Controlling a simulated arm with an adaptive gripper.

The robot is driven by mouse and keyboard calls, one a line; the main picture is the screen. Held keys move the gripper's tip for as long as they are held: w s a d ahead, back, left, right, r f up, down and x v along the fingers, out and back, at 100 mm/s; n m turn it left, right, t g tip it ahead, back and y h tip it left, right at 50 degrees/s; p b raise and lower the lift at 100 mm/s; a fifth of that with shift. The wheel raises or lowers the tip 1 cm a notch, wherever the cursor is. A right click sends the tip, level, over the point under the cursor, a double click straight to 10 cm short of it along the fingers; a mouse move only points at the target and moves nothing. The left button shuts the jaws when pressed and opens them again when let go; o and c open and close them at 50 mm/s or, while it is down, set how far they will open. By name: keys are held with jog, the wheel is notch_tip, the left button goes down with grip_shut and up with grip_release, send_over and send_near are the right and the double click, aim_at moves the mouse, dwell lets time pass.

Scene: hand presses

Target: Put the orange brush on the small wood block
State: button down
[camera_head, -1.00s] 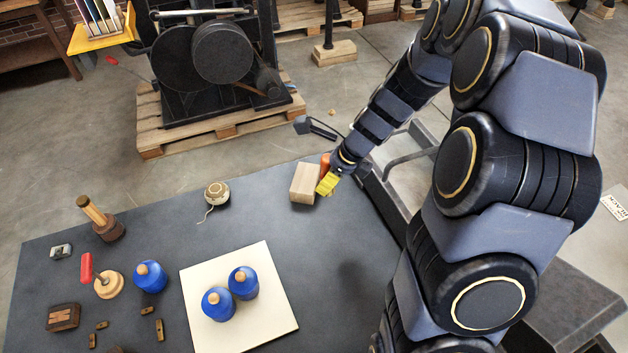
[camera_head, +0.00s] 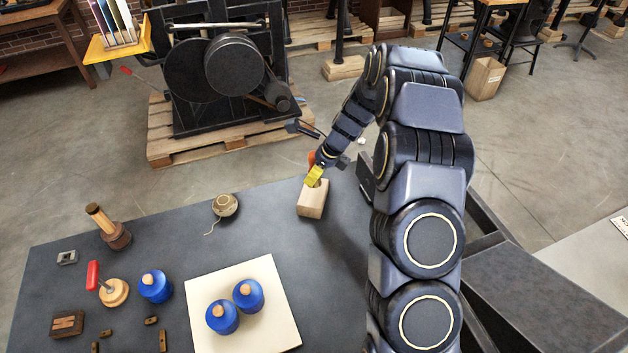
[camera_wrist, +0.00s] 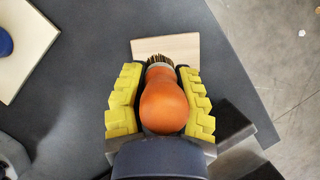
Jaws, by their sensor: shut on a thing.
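The orange brush (camera_wrist: 163,103) is between the yellow finger pads of my gripper (camera_wrist: 160,100) in the wrist view, its dark bristles pointing forward over the wood block. In the head view, only a bit of the orange brush (camera_head: 311,158) shows beside my gripper (camera_head: 315,176). My gripper is shut on it. The small wood block (camera_head: 312,201) is pale and lies near the far right part of the dark table, just in front of the fingers. It also shows in the wrist view (camera_wrist: 180,45), partly covered by the brush. I cannot tell whether the bristles touch it.
A ball of twine (camera_head: 225,205) lies left of the block. A white board (camera_head: 262,328) carries two blue jars (camera_head: 222,316), with another blue jar (camera_head: 155,286) beside it. Wooden tools stand at the table's left. The table between the block and the board is clear.

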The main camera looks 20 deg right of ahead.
aim_at(314, 192)
jog(key=shift+w+d+f, duration=0.15)
jog(key=shift+w+f, duration=0.6)
jog(key=shift+f, duration=1.55)
jog(key=shift+f, duration=0.1)
jog(key=c, duration=0.9)
grip_release()
jog(key=shift+o, duration=0.2)
